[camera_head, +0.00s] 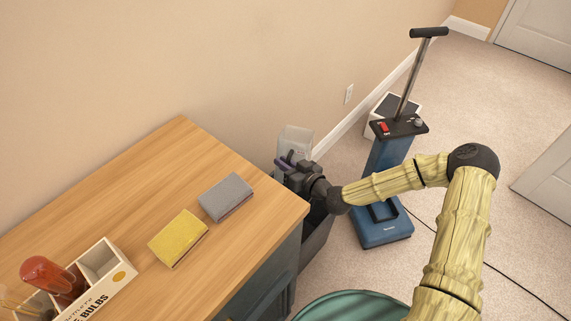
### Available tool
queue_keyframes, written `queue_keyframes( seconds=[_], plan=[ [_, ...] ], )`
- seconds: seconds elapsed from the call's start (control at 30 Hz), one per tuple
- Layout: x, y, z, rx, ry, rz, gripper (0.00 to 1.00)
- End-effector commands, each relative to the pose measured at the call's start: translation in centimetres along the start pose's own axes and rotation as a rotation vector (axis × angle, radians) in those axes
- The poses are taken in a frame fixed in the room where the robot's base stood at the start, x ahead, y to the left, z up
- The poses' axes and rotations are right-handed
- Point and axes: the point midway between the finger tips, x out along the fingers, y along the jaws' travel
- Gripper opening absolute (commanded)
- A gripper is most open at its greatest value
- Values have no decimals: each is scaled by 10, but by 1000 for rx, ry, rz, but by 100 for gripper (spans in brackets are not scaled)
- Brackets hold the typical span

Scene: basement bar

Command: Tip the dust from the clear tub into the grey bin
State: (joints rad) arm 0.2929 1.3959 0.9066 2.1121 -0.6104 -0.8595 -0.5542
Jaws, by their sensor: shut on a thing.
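The clear tub (298,138) is a small see-through container at the far right side of the wooden cabinet, close to the wall. My gripper (286,166) is shut on the tub, and the tub's upper part shows behind and above the jaws. I cannot make out any dust in it, and its lower part is hidden by my gripper. The grey bin (318,238) stands on the floor right beside the cabinet. My gripper and the tub are over the bin in this view. My wrist and the cabinet's corner hide much of the bin, and its inside looks dark.
A blue upright cleaner (386,232) stands right of the bin. A cord crosses the carpet at right.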

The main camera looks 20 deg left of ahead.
Motion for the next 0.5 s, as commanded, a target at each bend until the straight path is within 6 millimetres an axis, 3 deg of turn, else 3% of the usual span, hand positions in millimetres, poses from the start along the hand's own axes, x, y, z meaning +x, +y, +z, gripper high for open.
queue_keyframes(
  seconds=[0.5],
  plan=[
    [-5, -7, 26, -220, 144, -5, 0]
  ],
)
